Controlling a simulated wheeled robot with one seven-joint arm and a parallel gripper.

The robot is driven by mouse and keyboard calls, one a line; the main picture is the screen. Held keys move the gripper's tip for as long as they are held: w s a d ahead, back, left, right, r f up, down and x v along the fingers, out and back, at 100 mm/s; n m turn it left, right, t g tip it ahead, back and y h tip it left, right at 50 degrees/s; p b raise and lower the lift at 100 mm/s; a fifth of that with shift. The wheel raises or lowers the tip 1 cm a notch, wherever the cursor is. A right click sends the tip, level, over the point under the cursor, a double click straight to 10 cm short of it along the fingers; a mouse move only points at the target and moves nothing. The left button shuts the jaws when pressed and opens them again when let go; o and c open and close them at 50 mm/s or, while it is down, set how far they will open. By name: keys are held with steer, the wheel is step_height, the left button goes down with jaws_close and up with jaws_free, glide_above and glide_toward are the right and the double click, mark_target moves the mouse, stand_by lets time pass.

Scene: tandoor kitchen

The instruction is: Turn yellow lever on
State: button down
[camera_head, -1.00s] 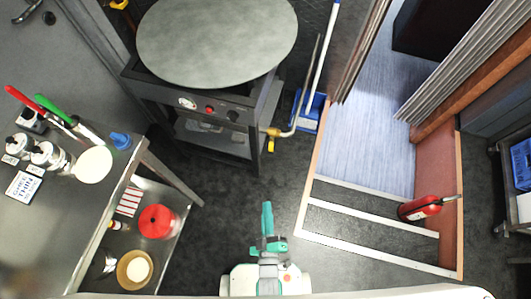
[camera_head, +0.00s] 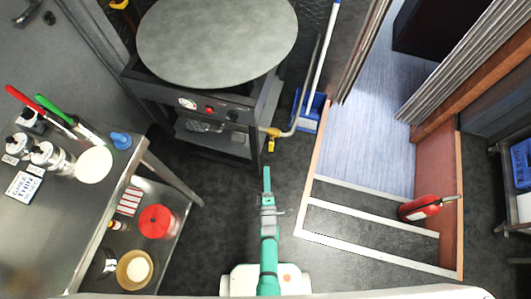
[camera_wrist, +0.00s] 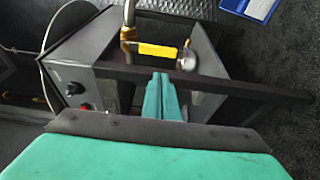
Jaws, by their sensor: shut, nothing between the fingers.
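The yellow lever (camera_head: 271,145) hangs below a brass fitting on the gas pipe, at the right side of the griddle stand. In the wrist view the yellow lever (camera_wrist: 157,50) lies across the picture, just beyond my fingertips, with the brass fitting at its left end. My gripper (camera_head: 266,170) is shut and empty, its tips pointing at the lever from below in the head view. In the wrist view my gripper (camera_wrist: 160,76) shows a small gap between its tips and the lever. I cannot tell whether they differ in height.
The griddle stand (camera_head: 190,105) with its round plate (camera_head: 218,38) is beyond the lever. A blue dustpan (camera_head: 311,108) stands to the right. A steel table (camera_head: 60,225) is at left. Low steps (camera_head: 365,225) and a fire extinguisher (camera_head: 421,207) are at right. Floor between is clear.

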mark_target(271, 145)
steer(key=w, duration=1)
steer(key=shift+a, duration=0.15)
